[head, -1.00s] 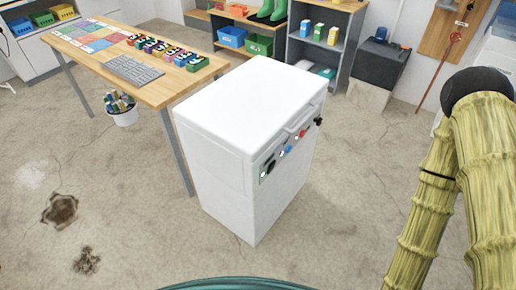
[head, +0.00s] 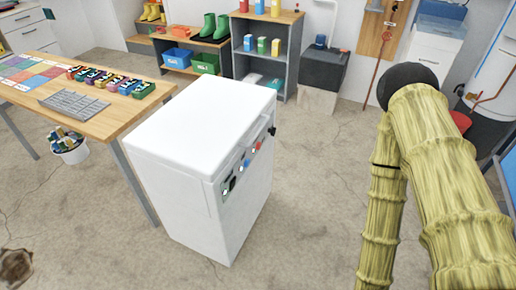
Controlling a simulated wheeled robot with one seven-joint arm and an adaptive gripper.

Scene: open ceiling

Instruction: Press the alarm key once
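A white box-shaped appliance (head: 205,112) stands on the floor in the middle of the head view. Its right-hand face has a handle and a row of small controls: a green and black one (head: 228,186), a blue one (head: 245,164), a red one (head: 258,146) and a black knob (head: 272,131). A grey keyboard-like panel (head: 73,98) lies on the wooden table. I cannot tell which of these is the alarm key, as any labels are too small to read. My arm, with a bamboo-like surface, fills the right side. My gripper is out of view.
Shelves (head: 268,55) and a dark grey box (head: 323,66) line the back. Concrete floor (head: 315,190) is clear right of the appliance.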

